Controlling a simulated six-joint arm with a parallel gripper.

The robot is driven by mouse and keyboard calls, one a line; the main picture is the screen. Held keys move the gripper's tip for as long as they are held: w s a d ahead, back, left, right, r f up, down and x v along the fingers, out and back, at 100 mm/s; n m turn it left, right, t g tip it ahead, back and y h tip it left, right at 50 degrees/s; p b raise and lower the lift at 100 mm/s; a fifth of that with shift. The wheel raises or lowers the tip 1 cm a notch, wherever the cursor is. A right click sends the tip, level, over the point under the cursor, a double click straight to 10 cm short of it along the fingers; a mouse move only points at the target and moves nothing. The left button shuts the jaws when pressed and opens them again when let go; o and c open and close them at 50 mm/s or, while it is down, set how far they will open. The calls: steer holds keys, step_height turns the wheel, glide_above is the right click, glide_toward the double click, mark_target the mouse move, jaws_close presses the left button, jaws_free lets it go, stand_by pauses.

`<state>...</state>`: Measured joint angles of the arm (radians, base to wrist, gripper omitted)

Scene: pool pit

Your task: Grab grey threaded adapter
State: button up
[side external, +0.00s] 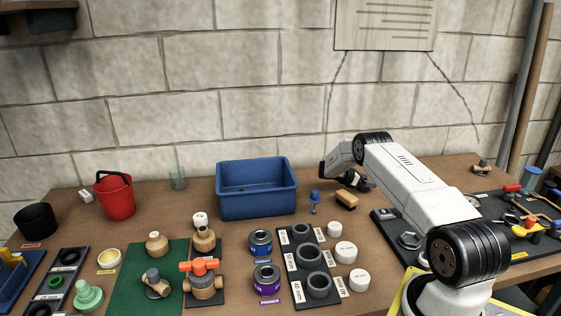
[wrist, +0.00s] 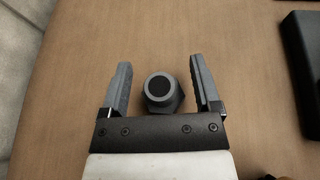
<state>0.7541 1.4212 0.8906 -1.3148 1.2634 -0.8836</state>
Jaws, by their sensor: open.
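The grey threaded adapter (wrist: 160,92) shows in the wrist view as a grey round piece with a dark hole, standing on the brown bench. It lies between the two fingers of my gripper (wrist: 160,67), with a visible gap on each side. My gripper is open and holds nothing. In the side external view my gripper (side external: 362,183) is low over the back of the bench, right of the tan brush-like block. The adapter cannot be made out there; my arm seems to hide it.
The tan block (side external: 346,200), a small blue piece (side external: 314,197) and a blue bin (side external: 257,205) stand left of my gripper. A black board with tools (side external: 505,208) lies to the right. A dark edge (wrist: 303,65) shows at right in the wrist view. The block wall is behind.

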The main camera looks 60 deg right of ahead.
steer(key=shift+s+d+f, duration=0.2)
steer(key=shift+s+d, duration=0.1)
steer(key=shift+d, duration=0.1)
steer(key=shift+c, duration=0.2)
jaws_close()
